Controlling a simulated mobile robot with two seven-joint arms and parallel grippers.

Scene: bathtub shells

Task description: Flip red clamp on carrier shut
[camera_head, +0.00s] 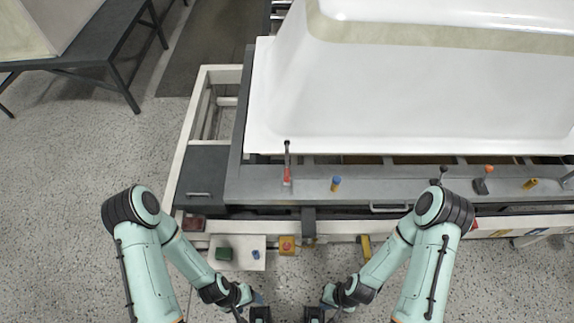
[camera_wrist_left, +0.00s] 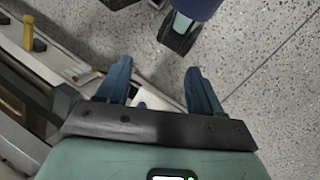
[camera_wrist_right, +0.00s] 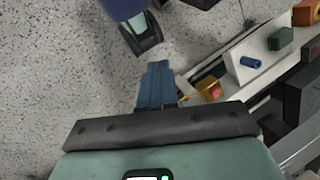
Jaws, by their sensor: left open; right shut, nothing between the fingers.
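The red clamp (camera_head: 287,174) stands on the grey front rail of the carrier (camera_head: 235,180), near its left end. Its lever points up in the picture and ends in a dark grip, beside the white tub shell (camera_head: 370,90). My left gripper (camera_head: 260,314) is at the bottom edge of the head view, well short of the clamp. In the left wrist view its blue fingers (camera_wrist_left: 160,85) are spread and empty. My right gripper (camera_head: 313,314) is beside it. In the right wrist view its blue fingers (camera_wrist_right: 157,85) are together with nothing between them. Neither wrist view clearly shows the clamp.
A blue-topped peg (camera_head: 336,184) and an orange-topped clamp (camera_head: 484,180) stand farther right on the rail. Below the rail are a white shelf with a green block (camera_head: 223,254) and a yellow box with a red button (camera_head: 287,245). Speckled floor is free at left.

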